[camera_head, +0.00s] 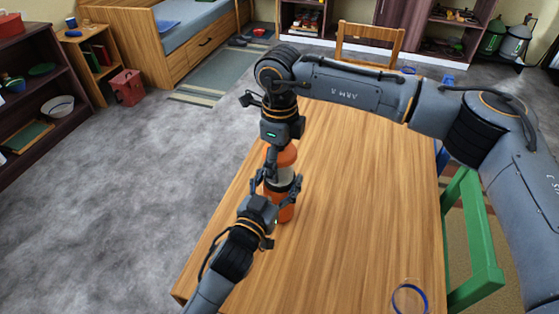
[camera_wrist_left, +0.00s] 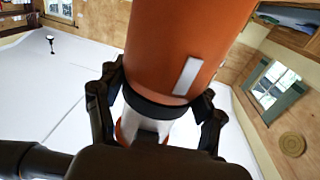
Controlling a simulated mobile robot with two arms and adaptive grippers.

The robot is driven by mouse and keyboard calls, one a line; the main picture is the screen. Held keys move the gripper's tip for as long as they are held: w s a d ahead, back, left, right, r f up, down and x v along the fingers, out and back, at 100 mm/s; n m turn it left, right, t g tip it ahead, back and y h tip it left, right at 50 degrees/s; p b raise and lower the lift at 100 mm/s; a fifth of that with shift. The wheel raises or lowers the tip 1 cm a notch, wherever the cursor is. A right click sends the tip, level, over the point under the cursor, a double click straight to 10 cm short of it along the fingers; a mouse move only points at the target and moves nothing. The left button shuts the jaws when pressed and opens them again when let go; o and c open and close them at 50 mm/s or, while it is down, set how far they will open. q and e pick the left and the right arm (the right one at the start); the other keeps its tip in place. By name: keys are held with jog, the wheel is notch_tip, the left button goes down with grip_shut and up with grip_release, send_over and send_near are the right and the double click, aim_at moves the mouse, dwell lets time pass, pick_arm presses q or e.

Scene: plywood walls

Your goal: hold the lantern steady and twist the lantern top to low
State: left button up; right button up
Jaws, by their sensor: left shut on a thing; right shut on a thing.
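The lantern (camera_head: 284,212) stands upright on the wooden table near its left edge. It has an orange base, a pale middle band and an orange lantern top (camera_head: 288,157). My left gripper (camera_head: 282,184) is shut around the lantern's body from the front. In the left wrist view the lantern's orange part (camera_wrist_left: 190,45), with a black ring and a white section, shows between the fingers of my left gripper (camera_wrist_left: 158,105). My right gripper (camera_head: 281,148) comes down from above and is shut on the lantern top. Its fingertips are partly hidden.
The wooden table (camera_head: 350,210) is mostly clear. A blue-rimmed round item (camera_head: 409,298) lies at its front right. A green chair (camera_head: 470,240) stands at the right and a wooden chair (camera_head: 368,42) at the far end. My right arm spans above the table's far part.

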dwell(0.3)
jog(key=shift+n, duration=1.4)
jog(key=o, duration=1.3)
jog(key=shift+o, duration=0.2)
notch_tip(320, 180, up, 12)
jog(key=shift+o, duration=0.2)
